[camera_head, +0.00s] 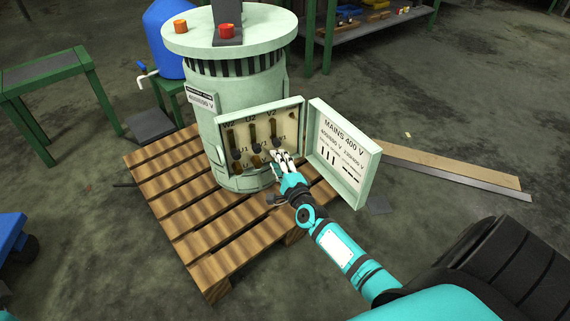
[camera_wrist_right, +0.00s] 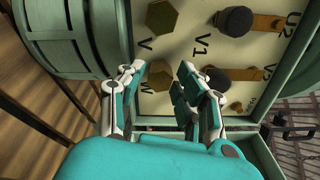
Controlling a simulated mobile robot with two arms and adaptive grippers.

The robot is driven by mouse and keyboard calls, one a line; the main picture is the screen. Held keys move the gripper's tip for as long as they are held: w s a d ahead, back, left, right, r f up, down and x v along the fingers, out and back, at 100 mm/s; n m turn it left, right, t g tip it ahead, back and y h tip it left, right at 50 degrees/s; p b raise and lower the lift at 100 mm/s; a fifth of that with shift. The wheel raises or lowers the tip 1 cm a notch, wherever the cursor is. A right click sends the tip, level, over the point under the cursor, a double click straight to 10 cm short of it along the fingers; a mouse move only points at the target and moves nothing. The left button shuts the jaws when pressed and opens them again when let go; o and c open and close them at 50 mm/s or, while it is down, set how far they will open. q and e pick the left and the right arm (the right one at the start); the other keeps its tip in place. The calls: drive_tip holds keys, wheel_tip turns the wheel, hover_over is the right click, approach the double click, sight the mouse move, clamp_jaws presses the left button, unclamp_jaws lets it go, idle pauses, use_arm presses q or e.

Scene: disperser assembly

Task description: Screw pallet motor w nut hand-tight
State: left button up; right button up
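The pale green motor (camera_head: 203,125) stands upright with its terminal box (camera_head: 303,109) open and the box lid (camera_head: 343,150) swung out to the right. My right gripper (camera_head: 281,156) reaches to the lower right of the box. In the right wrist view the right gripper (camera_wrist_right: 160,85) has its fingers apart. A brass hex nut (camera_wrist_right: 157,78) by the letter W shows in the gap between them; contact cannot be told. Another brass hex nut (camera_wrist_right: 161,18) sits by the V label. Dark round terminals (camera_wrist_right: 233,20) with brass strips sit by the other labels. My left gripper is not in view.
The motor stands on a wooden pallet (camera_head: 203,240). A green table (camera_head: 45,70) and a blue container (camera_head: 165,35) are at the left. A board (camera_head: 450,167) lies on the floor at the right.

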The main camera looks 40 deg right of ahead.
drive_tip(key=s+a, duration=0.2)
drive_tip(key=s, duration=0.9)
drive_tip(key=shift+r, duration=0.1)
